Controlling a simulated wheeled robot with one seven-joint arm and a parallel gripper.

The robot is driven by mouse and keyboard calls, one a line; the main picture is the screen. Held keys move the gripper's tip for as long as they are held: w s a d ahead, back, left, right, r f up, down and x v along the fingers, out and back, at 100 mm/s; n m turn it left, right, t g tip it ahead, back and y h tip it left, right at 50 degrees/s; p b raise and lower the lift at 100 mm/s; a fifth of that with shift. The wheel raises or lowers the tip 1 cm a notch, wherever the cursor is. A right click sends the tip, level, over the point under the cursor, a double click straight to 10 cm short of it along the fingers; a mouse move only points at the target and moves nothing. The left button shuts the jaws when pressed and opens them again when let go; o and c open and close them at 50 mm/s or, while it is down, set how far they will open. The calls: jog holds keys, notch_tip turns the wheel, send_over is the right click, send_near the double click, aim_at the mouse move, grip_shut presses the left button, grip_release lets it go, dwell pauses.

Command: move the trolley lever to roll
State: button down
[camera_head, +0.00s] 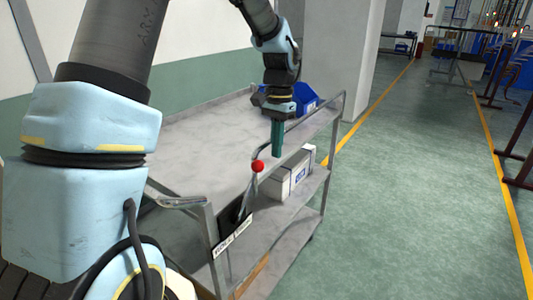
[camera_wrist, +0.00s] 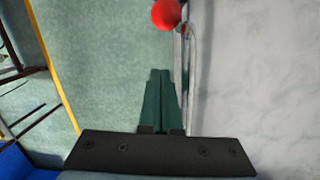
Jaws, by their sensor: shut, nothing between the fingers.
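The trolley (camera_head: 200,150) is a grey metal cart with a lever (camera_head: 250,190) at its near right corner. The lever has a red ball knob (camera_head: 258,166) and leans up and to the right from a dark slot. A label plate (camera_head: 232,237) with two words lies below it; the words are too small to read surely. My gripper (camera_head: 277,156) points down with its green fingers together and empty, just beyond and right of the knob. In the wrist view the shut fingertips (camera_wrist: 161,72) are apart from the red knob (camera_wrist: 166,14), which is cut by the top edge.
A tubular rail (camera_head: 335,110) runs along the trolley's right side. A blue bin (camera_head: 305,98) stands at the far end of the top, and a white box (camera_head: 290,178) on the lower shelf. A pillar (camera_head: 330,45) is behind. The green floor (camera_head: 420,200) at right is clear.

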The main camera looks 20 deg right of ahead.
jog(key=shift+s+a+f+p, duration=0.35)
jog(key=shift+s+a+p, duration=0.25)
jog(key=shift+a, duration=0.25)
jog(key=shift+s+a+f+p, duration=0.35)
jog(key=shift+s+a+p, duration=0.1)
jog(key=shift+a+p, duration=0.3)
